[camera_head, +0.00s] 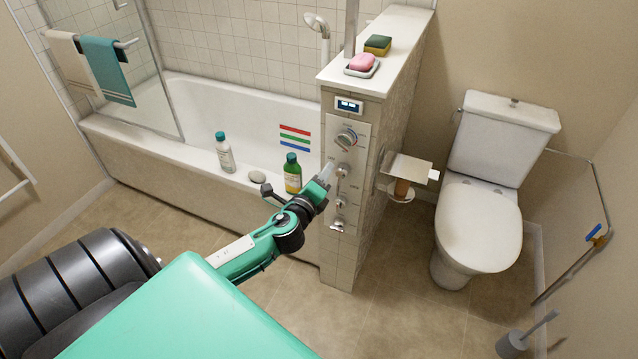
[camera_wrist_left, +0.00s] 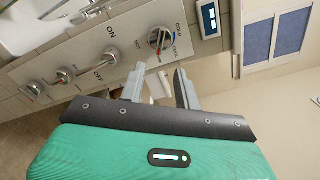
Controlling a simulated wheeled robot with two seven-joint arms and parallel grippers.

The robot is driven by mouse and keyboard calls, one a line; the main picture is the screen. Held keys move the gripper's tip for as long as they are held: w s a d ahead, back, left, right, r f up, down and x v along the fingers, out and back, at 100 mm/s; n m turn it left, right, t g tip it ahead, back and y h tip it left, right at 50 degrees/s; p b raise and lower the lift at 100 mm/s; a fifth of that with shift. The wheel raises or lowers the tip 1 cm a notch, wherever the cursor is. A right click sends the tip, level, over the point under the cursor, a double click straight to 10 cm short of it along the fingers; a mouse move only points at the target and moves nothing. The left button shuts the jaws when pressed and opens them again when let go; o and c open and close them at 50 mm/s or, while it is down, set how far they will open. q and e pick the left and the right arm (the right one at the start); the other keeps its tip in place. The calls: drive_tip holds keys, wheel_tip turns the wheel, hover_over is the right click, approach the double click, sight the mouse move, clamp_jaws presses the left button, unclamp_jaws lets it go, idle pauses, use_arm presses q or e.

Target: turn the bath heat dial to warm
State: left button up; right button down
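The bath heat dial is a round metal knob (camera_head: 346,138) at the top of a control panel on the tiled partition's end. In the left wrist view the dial (camera_wrist_left: 160,39) has a red and blue scale marked HOT and COLD. My left gripper (camera_head: 328,173) is in front of the panel, lower than the dial. In the left wrist view its two grey fingers (camera_wrist_left: 161,83) are spread with nothing between them, pointing toward the dial, seemingly apart from it. The dial's exact setting is too small to read. My right gripper is not in view.
An ON/OFF knob (camera_wrist_left: 107,60) sits below the dial, with two more knobs lower down. A small display (camera_head: 349,105) is above. A green bottle (camera_head: 292,173) and a white bottle (camera_head: 225,153) stand on the tub rim. A paper holder (camera_head: 409,167) juts out right of the partition.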

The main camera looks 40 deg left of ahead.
use_arm(q)
drive_tip(key=shift+v, duration=1.1)
drive_tip(key=s+f+n+g, duration=0.3)
drive_tip(key=s+f, duration=0.1)
drive_tip(key=f, duration=0.9)
drive_tip(key=s+f+n+g+h, duration=0.1)
drive_tip(key=s+f+n+g, duration=0.25)
drive_tip(key=f, duration=0.95)
drive_tip(key=s+f+n+g, duration=0.2)
drive_tip(key=s+f, duration=0.2)
drive_tip(key=f, duration=0.9)
drive_tip(key=s+d+f+n+g+h, duration=0.1)
drive_tip(key=s+d+f+n+g, duration=0.15)
drive_tip(key=s+f, duration=0.6)
drive_tip(key=s+d+f+n+g+h, duration=0.1)
drive_tip(key=s+d+f+n+g, duration=0.15)
drive_tip(key=s+f, duration=0.6)
drive_tip(key=s+d+f+n+g, duration=0.1)
drive_tip(key=s+d+f+n, duration=0.1)
drive_tip(key=s, duration=0.7)
drive_tip(key=s+d+f+n+g+h, duration=0.1)
drive_tip(key=s+d+f+n+g, duration=0.1)
drive_tip(key=s, duration=0.7)
drive_tip(key=d+f+n, duration=0.1)
drive_tip(key=d+f, duration=0.1)
drive_tip(key=d, duration=0.1)
drive_tip(key=shift+d, duration=0.35)
